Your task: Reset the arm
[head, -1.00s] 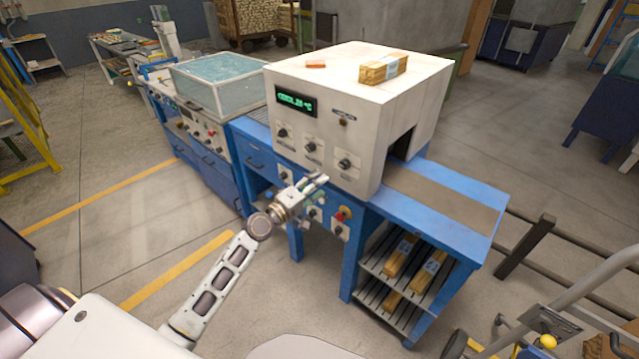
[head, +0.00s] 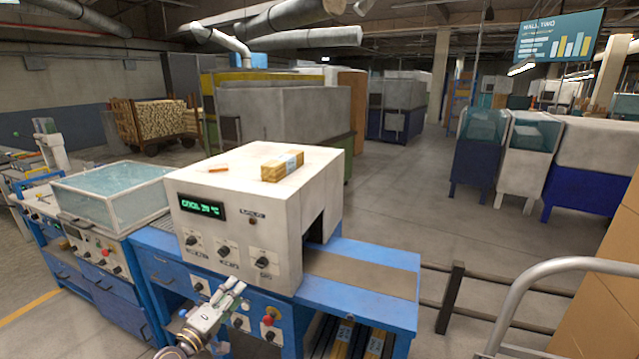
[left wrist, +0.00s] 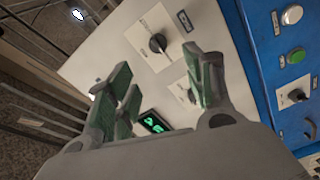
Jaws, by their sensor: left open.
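My left gripper (head: 236,292) is in front of the white oven-like machine (head: 233,237), near its lower front panel and the blue bench under it. Its fingers are apart and empty. In the left wrist view, the open fingers (left wrist: 160,90) show with green pads, and the machine's white panel with black knobs (left wrist: 158,43) lies beyond them. A lit green display (left wrist: 153,123) shows between the fingers. I cannot tell whether the gripper touches the machine. My right gripper is not in view.
Control buttons, including a red one (head: 268,321), sit on the blue bench front. A conveyor belt (head: 362,272) runs out to the right. A metal handrail (head: 520,290) and brown boxes (head: 605,290) stand at the right.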

